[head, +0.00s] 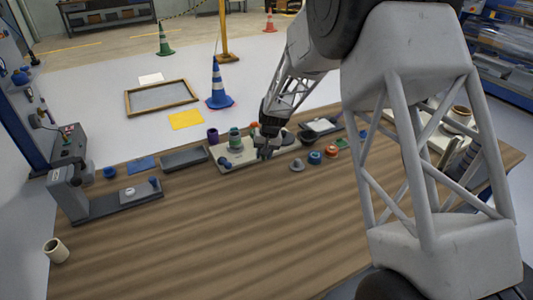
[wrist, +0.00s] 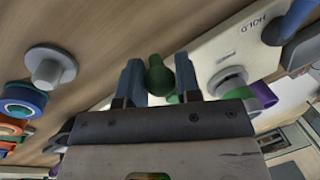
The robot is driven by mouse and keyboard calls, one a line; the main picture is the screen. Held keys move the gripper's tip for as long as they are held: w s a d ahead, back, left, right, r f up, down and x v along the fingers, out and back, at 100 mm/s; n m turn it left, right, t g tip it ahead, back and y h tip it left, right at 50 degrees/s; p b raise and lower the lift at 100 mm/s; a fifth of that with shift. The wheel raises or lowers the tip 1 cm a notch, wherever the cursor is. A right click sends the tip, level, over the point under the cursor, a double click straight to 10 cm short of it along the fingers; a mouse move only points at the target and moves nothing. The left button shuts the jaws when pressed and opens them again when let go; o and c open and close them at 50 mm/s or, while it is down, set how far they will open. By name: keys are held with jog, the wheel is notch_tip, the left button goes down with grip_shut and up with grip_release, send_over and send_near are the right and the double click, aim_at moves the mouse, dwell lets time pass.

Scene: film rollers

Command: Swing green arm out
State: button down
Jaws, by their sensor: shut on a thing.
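My gripper (wrist: 158,80) points down over the cream board. Its two blue-grey fingers stand on either side of a green knob (wrist: 157,72) and are shut on it. The knob looks like the handle of the green arm; the rest of that arm is mostly hidden behind the fingers and gripper body. In the head view my gripper (head: 265,150) is at the cream board (head: 218,159), and the knob cannot be made out there. The board also shows in the wrist view (wrist: 220,50), with a "HOLD" label and a grey round post.
A green roller (head: 235,137) and a purple one (head: 213,136) stand left of my gripper. To the right are a grey spool (head: 297,165), a blue ring (head: 315,157) and a red-orange ring (head: 331,152). A grey fixture (head: 115,200) is at far left.

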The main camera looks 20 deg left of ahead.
jog(key=shift+s+a+m, duration=0.25)
jog(key=shift+a+m, duration=0.35)
jog(key=shift+m, duration=0.4)
jog(key=shift+a, duration=0.15)
jog(key=c, duration=0.8)
grip_release()
jog(key=shift+r, duration=0.1)
jog(key=shift+d+r, duration=0.25)
jog(key=shift+r, duration=1)
jog(key=shift+d+r, duration=0.3)
jog(key=shift+r, duration=1)
jog(key=shift+d+r, duration=0.25)
jog(key=shift+r, duration=1)
